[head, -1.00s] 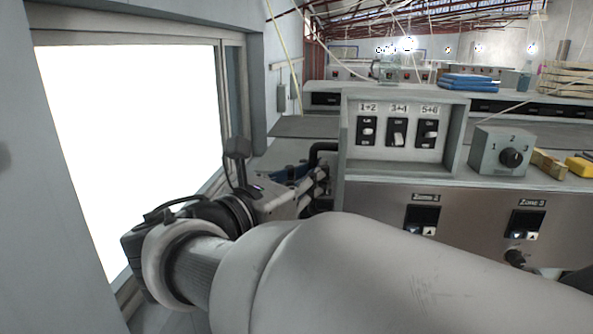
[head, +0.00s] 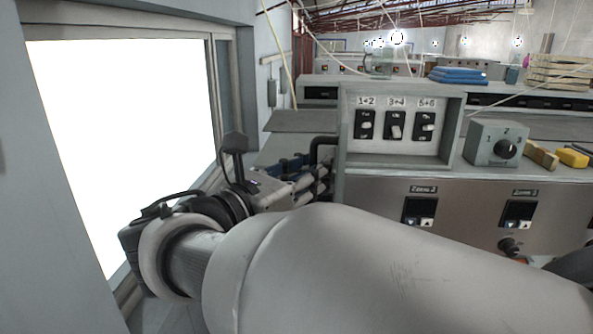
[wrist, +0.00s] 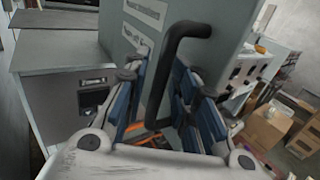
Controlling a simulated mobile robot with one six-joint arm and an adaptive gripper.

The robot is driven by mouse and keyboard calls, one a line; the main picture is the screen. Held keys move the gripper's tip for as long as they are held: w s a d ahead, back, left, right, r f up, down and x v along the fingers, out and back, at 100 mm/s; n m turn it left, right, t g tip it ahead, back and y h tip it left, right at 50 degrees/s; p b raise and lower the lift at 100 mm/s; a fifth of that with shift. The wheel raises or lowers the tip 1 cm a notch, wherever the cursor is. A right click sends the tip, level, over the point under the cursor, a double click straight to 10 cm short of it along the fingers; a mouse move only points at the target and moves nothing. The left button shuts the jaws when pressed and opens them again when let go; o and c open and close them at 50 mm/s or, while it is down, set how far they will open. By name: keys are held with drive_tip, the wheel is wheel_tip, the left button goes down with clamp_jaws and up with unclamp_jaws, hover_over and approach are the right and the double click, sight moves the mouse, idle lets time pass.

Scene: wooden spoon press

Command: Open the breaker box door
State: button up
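The grey breaker box (head: 350,100) stands on the console in the head view, with its switches showing at the front. A black bar handle (head: 322,146) sticks out at its left side. In the wrist view the handle (wrist: 163,75) runs down beside a grey labelled panel (wrist: 130,45) of the box. My gripper (head: 318,178) is at the handle's lower part. In the wrist view my gripper (wrist: 158,95) is open, with one blue-padded finger on each side of the handle. Gaps show beside the bar; contact at the lower end is unclear.
A grey selector box (head: 488,150) and a yellow block (head: 573,157) stand right of the breaker box. Zone controls (head: 419,211) are on the console front below. A bright window (head: 120,140) and wall are close on the left. Cardboard boxes (wrist: 265,130) lie on the floor.

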drive_tip(key=shift+o, duration=0.2)
drive_tip(key=shift+w+d, duration=0.1)
drive_tip(key=shift+d, duration=0.05)
drive_tip(key=v, duration=0.7)
drive_tip(key=shift+a, duration=0.2)
drive_tip(key=shift+s, duration=0.2)
